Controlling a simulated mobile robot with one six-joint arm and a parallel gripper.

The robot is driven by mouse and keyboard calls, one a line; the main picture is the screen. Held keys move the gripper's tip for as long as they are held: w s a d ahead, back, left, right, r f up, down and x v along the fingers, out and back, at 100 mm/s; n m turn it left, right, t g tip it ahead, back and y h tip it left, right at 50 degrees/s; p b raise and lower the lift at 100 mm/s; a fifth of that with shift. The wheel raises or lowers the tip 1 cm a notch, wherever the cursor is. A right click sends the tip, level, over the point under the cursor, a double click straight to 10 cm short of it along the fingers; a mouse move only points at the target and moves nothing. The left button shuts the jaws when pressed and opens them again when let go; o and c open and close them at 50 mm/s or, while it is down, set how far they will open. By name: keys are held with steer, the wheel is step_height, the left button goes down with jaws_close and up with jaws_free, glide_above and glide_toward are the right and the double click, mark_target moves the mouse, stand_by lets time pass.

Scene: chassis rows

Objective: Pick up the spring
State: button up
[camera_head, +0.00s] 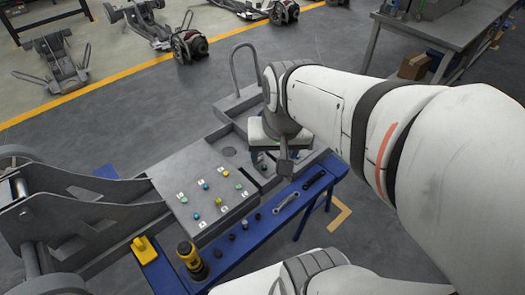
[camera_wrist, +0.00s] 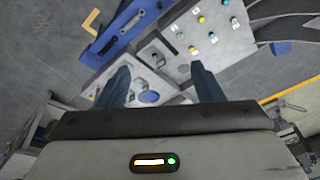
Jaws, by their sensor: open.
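My gripper (camera_head: 272,160) is open above the grey workbench plate, just beyond the button panel (camera_head: 207,192) in the head view. In the wrist view my gripper (camera_wrist: 160,68) shows two dark blue fingers spread apart with nothing held between them. Between and below the fingers lie a grey tray with recesses and a round socket (camera_wrist: 157,59). A small blue oval thing (camera_wrist: 149,97) also shows there; I cannot tell what it is. I cannot make out the spring for certain in either view; my gripper and wrist hide part of the tray.
A blue bench edge (camera_head: 238,252) carries a wrench (camera_head: 286,208), a black-handled tool (camera_head: 314,180), several dark small parts and a yellow-black tool (camera_head: 192,258). A yellow block (camera_head: 145,250) is at the left. A grey hoop (camera_head: 243,68) rises behind. A large metal chassis stands at left.

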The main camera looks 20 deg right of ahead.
steer(key=o, duration=0.7)
steer(key=w+d+f+m+b, duration=0.2)
steer(key=w+f+m+b, duration=0.1)
steer(key=f+m, duration=0.4)
steer(key=w+d+f+m+g+b, duration=0.1)
steer(key=w+d+f+m+b, duration=0.2)
steer(key=f+m+b, duration=0.3)
step_height(320, 180, down, 4)
steer(key=shift+w+d+f+m+g, duration=0.25)
steer(key=shift+w+m+g, duration=0.05)
steer(key=shift+w+m, duration=0.5)
steer(key=m+g+b, duration=0.1)
steer(key=m+b, duration=0.7)
steer(key=m, duration=0.6)
glide_above(287, 201)
step_height(287, 201, down, 17)
steer(key=shift+w+f, duration=0.1)
steer(key=shift+f, duration=0.05)
steer(key=shift+f+b, duration=0.45)
steer(key=shift+f, duration=3.4)
